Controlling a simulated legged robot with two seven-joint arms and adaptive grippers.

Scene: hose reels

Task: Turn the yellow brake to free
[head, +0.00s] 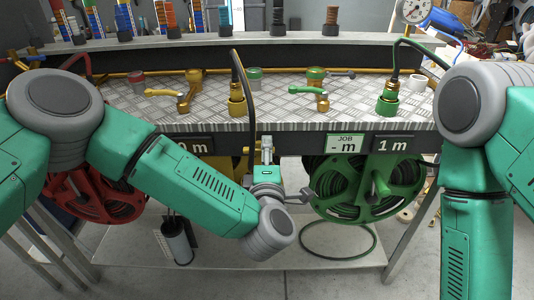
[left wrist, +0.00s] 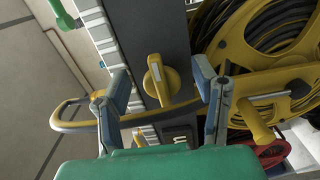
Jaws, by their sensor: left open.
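The yellow brake (left wrist: 160,80) is a round knob with a raised bar, on the dark front panel beside the yellow reel. In the left wrist view it sits between the two spread fingers of my left gripper (left wrist: 161,90), ahead of them. I see no contact with either finger. The yellow reel (left wrist: 228,45) fills the right of the left wrist view; only scraps show in the head view. My right gripper is out of view.
A green reel (head: 362,185) hangs right of my left gripper, and a red reel (head: 85,196) hangs at the left. A black hose (head: 243,75) drops over the bench edge close to my gripper.

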